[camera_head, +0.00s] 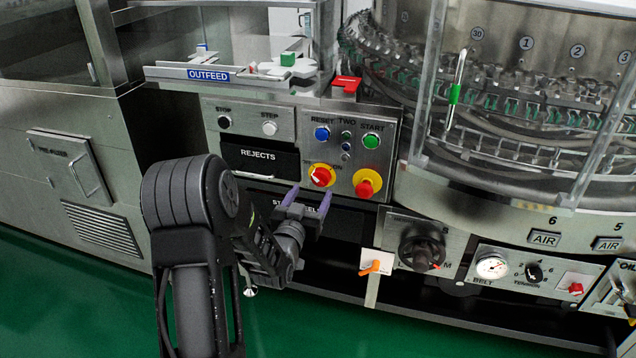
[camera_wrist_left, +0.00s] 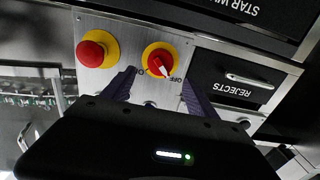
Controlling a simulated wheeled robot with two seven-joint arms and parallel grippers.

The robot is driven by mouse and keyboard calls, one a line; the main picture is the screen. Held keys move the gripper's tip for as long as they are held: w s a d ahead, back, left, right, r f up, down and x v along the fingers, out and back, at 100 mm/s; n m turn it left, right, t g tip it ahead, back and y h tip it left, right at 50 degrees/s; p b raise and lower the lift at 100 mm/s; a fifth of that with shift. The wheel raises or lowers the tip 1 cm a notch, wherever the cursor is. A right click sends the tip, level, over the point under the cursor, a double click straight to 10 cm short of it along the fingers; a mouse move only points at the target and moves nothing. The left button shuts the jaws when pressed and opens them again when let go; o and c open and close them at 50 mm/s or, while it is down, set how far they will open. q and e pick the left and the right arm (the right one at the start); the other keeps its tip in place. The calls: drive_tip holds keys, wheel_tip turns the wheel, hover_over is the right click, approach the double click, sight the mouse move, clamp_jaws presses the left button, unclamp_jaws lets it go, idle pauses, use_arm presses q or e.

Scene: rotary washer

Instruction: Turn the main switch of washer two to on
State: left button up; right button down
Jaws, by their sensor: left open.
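The main switch (camera_head: 322,175) is a red rotary knob on a yellow round plate, on the steel panel marked TWO. In the left wrist view the switch (camera_wrist_left: 158,61) appears upside down, with ON and OFF lettering beside it. Its white pointer seems to lie toward OFF. My left gripper (camera_head: 308,199) is open and empty, with its purple fingers just below the switch in the head view. In the left wrist view the fingers (camera_wrist_left: 158,80) spread to either side of the knob, apparently not touching it. My right gripper is not in view.
A red emergency-stop button (camera_head: 367,183) on a yellow plate sits right of the switch. Blue RESET (camera_head: 322,133) and green START (camera_head: 371,141) buttons are above. The REJECTS drawer (camera_head: 260,159) is at left. A small orange handle (camera_head: 371,267) is below right.

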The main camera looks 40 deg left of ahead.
sight(319, 180)
use_arm(q)
drive_tip(key=x, duration=0.6)
drive_tip(key=shift+w+a, duration=0.15)
drive_tip(key=shift+w, duration=0.2)
drive_tip(key=shift+c, duration=0.5)
drive_tip(key=c, duration=1.2)
